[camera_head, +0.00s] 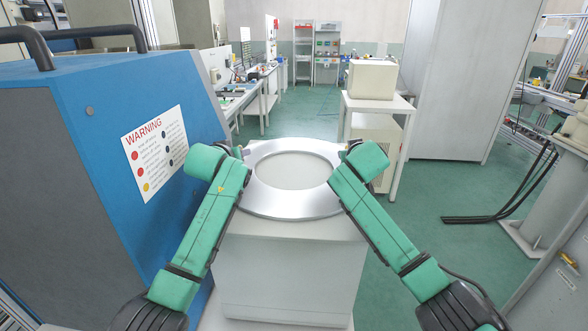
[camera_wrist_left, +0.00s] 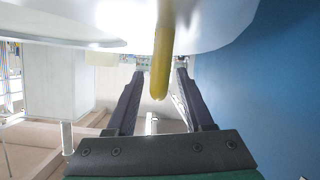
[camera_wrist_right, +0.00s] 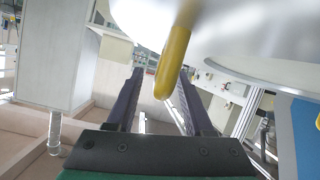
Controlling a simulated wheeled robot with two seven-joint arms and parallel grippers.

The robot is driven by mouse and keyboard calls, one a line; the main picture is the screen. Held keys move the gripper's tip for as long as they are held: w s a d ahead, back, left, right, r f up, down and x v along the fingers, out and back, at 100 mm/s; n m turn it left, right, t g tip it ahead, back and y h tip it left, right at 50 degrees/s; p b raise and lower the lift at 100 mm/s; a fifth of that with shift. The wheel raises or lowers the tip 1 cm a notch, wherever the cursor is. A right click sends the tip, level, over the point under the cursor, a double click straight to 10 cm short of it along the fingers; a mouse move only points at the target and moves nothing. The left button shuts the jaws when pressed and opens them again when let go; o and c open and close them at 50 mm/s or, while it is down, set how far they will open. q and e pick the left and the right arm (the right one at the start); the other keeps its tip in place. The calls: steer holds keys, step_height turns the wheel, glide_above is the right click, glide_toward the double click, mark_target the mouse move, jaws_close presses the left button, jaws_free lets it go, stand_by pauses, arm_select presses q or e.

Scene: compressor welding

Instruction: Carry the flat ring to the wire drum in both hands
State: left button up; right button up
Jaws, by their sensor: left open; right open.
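The flat silver ring (camera_head: 290,207) lies level over a pale pedestal (camera_head: 290,270) in the middle of the head view. My left gripper (camera_head: 242,152) is at the ring's left edge and my right gripper (camera_head: 346,150) at its right edge. In the left wrist view a yellow rod (camera_wrist_left: 160,65) points between my parted fingers, below the bright ring. In the right wrist view a similar yellow rod (camera_wrist_right: 173,60) sits between my parted fingers. Neither rod is visibly clamped. In the head view the fingertips are mostly hidden. I cannot make out a wire drum.
A blue machine (camera_head: 90,150) with a warning label stands close on the left. A white table (camera_head: 376,104) with a beige box (camera_head: 371,80) is behind the ring to the right. Black cables (camera_head: 500,205) lie on the right. Green floor (camera_head: 440,190) is open right of the table.

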arm_select(q)
steer(key=shift+w+f, duration=0.15)
steer(key=shift+w, duration=0.15)
arm_select(e)
steer(key=shift+w+f, duration=0.1)
steer(key=shift+w, duration=0.2)
arm_select(q)
steer(key=shift+s, duration=0.1)
arm_select(e)
steer(key=shift+s, duration=0.1)
arm_select(q)
jaws_close()
arm_select(e)
jaws_close()
stand_by(0.5)
